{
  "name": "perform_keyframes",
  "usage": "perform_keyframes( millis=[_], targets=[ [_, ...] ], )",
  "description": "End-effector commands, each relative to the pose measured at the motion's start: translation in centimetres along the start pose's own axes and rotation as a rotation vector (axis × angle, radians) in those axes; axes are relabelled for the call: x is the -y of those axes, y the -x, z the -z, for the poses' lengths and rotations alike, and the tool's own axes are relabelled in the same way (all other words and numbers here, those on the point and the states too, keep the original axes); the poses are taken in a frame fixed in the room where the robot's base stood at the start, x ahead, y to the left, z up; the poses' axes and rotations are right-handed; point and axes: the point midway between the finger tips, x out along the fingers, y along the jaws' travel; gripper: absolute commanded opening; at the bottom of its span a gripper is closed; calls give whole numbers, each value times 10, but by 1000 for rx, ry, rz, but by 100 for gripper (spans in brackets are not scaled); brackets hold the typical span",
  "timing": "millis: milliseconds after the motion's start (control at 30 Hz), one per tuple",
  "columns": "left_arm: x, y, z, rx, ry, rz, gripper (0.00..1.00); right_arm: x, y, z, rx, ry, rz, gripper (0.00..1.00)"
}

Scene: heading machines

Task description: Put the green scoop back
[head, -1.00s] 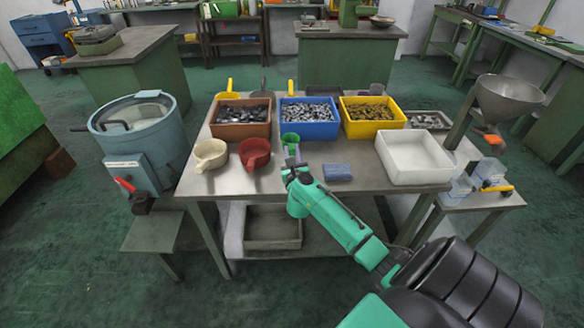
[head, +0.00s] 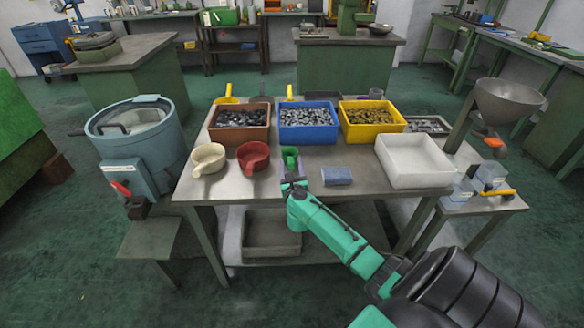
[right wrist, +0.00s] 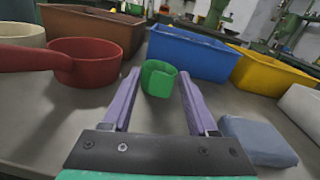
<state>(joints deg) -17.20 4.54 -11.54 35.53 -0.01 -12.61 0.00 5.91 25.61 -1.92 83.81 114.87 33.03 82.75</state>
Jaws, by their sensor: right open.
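The green scoop (head: 290,153) stands on the table (head: 225,186), to the right of the red scoop and in front of the blue bin. The right wrist view also shows the green scoop (right wrist: 158,77), upright, with its handle not clearly visible. My right gripper (head: 292,179) is open at the near side of the scoop. In the right wrist view its two purple fingers (right wrist: 158,103) are spread wide, and the scoop stands beyond the gap between their tips, apparently untouched. My left gripper is not in view.
A red scoop (head: 253,157) and a cream scoop (head: 208,159) stand to the left. Brown (head: 239,133), blue (head: 308,135) and yellow (head: 373,131) bins of parts line the back.

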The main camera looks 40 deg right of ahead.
Motion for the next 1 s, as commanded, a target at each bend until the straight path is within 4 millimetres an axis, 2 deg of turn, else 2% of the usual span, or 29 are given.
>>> perform_keyframes(
  millis=[167,400,500,633,833,867,933,967,1000],
  targets=[
    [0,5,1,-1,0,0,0,0,28,0,-4,-2,-2,59],
    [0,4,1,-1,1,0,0,-1,88,3,-5,-1,-2,59],
    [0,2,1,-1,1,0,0,0,107,2,-4,-1,-1,59],
    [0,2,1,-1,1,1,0,0,119,1,-1,-1,0,59],
    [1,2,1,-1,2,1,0,0,120,1,-1,4,-1,59],
    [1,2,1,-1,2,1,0,0,120,3,-1,20,-3,59],
    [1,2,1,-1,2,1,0,-3,122,20,-3,145,-28,59],
    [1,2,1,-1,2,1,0,-5,123,33,-4,245,-49,59],
    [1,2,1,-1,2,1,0,-9,128,56,-4,421,-96,59]
  ],
)
